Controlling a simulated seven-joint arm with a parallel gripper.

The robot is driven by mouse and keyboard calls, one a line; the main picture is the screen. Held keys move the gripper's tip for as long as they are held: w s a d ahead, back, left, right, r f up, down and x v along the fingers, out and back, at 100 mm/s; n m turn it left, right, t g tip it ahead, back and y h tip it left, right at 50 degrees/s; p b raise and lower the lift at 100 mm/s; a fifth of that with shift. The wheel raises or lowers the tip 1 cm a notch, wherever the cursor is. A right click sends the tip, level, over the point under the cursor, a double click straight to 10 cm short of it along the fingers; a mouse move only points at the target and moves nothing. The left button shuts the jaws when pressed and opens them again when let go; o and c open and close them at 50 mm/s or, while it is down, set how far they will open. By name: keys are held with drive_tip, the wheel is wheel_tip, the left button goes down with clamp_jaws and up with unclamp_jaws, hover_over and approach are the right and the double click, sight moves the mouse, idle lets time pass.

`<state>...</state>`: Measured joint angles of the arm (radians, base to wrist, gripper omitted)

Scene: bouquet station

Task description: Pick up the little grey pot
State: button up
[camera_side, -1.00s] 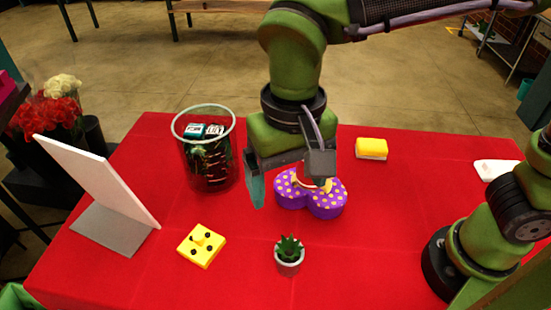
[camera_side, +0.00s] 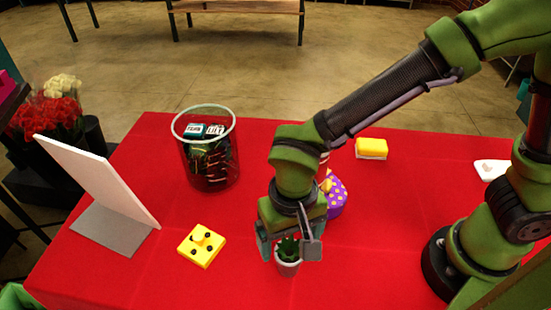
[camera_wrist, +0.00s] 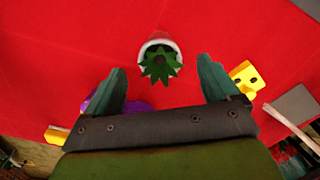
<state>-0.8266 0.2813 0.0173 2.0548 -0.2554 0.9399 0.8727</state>
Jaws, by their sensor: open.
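The little grey pot (camera_side: 288,267) holds a spiky green succulent (camera_side: 288,246) and stands upright on the red cloth near the front. In the wrist view the pot's rim (camera_wrist: 158,40) and the green leaves (camera_wrist: 160,66) show ahead of the fingertips, roughly midway between them. My gripper (camera_side: 287,250) is open and low over the plant, one finger on either side of it in the side view. I cannot tell whether a finger touches the pot. My gripper (camera_wrist: 160,82) holds nothing in the wrist view.
A yellow block with black dots (camera_side: 201,246) lies left of the pot. A purple polka-dot box (camera_side: 336,196) is behind my gripper, partly hidden.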

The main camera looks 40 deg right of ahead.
wheel_tip(320, 180, down, 2)
drive_tip(key=shift+f, duration=0.1)
clamp_jaws()
idle(0.5)
